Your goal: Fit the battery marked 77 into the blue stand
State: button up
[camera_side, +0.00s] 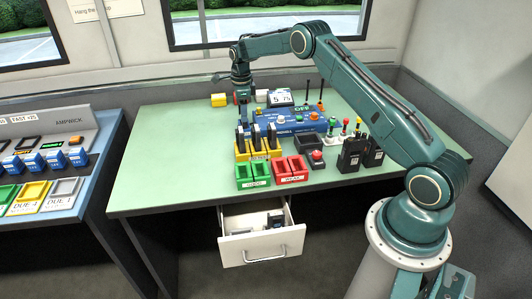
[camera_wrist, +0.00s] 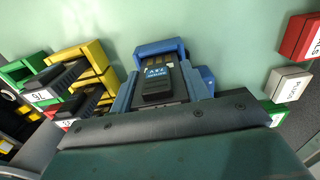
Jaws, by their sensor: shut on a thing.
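My gripper (camera_side: 243,98) points down near the back left of the green table, shut on a dark battery. In the wrist view the dark battery (camera_wrist: 158,82) shows below my gripper, with a small label too blurred to read surely. The blue stand (camera_wrist: 160,46) shows behind it and along both its sides. The battery appears lined up with the stand; I cannot tell whether it is seated or just above. In the side view my gripper and other items hide most of the stand.
A yellow stand (camera_side: 241,155) holds several dark batteries in front of my gripper. Green (camera_side: 252,175) and red (camera_side: 290,170) stands sit at the front edge. A long blue unit (camera_side: 300,128) stands to the right. An open drawer (camera_side: 262,246) juts out below. The table's left side is clear.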

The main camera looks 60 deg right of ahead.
jog(key=shift+f, duration=1.3)
dwell(0.6)
jog(key=o, duration=1.4)
jog(key=shift+o, duration=0.2)
jog(key=shift+r, duration=0.2)
jog(key=shift+r, duration=3.35)
jog(key=shift+r, duration=0.1)
